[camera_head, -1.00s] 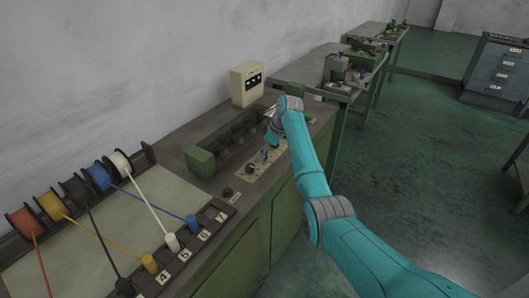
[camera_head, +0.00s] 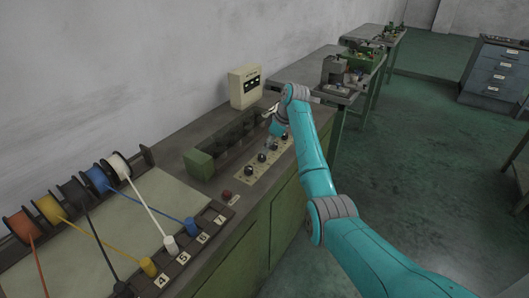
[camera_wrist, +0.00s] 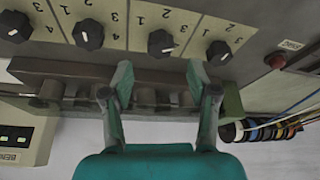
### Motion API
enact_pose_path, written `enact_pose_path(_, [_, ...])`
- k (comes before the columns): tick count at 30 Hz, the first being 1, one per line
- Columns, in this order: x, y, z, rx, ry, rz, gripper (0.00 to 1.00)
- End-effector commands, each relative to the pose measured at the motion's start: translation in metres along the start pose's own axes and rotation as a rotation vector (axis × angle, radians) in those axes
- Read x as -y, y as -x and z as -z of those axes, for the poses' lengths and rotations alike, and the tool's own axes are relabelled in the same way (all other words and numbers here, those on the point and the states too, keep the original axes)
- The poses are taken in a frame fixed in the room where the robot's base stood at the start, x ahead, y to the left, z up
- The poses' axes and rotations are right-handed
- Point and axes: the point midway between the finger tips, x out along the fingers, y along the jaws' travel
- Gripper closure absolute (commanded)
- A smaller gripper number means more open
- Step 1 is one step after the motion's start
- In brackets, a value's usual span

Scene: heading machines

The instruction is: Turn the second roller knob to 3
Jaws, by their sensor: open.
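A pale panel (camera_head: 241,180) on the bench carries a row of black knobs. In the wrist view, seen upside down, one knob (camera_wrist: 15,25) is at the left edge, another (camera_wrist: 88,35) follows, then one (camera_wrist: 160,43) near the middle and one (camera_wrist: 219,52) to the right. Numbers are printed around them, and each has a white mark, too small to read surely against the numbers. My gripper (camera_wrist: 160,82) is open and empty, its gap lined up below the middle knob and apart from it. In the head view my gripper (camera_head: 273,134) is partly hidden near the panel.
A red button (camera_wrist: 277,61) lies beyond the right knob. Rollers (camera_wrist: 150,97) in a trough lie past the panel, with a green block (camera_head: 199,163) at one end. Wire spools (camera_head: 97,178) and a cream meter box (camera_head: 245,86) stand on the bench.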

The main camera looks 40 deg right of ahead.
Motion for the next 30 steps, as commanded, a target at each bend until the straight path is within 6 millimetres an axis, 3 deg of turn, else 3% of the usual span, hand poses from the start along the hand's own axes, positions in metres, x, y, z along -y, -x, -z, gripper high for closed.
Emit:
enact_pose_path(6, [-0.001, 0.041, 0.0, 0.0, 0.001, -0.003, 0.41])
enact_pose_path(12, [0.0, 0.061, -0.001, 0.001, 0.0, -0.001, 0.41])
enact_pose_path(30, [0.0, 0.065, 0.0, 0.001, 0.0, 0.0, 0.41])
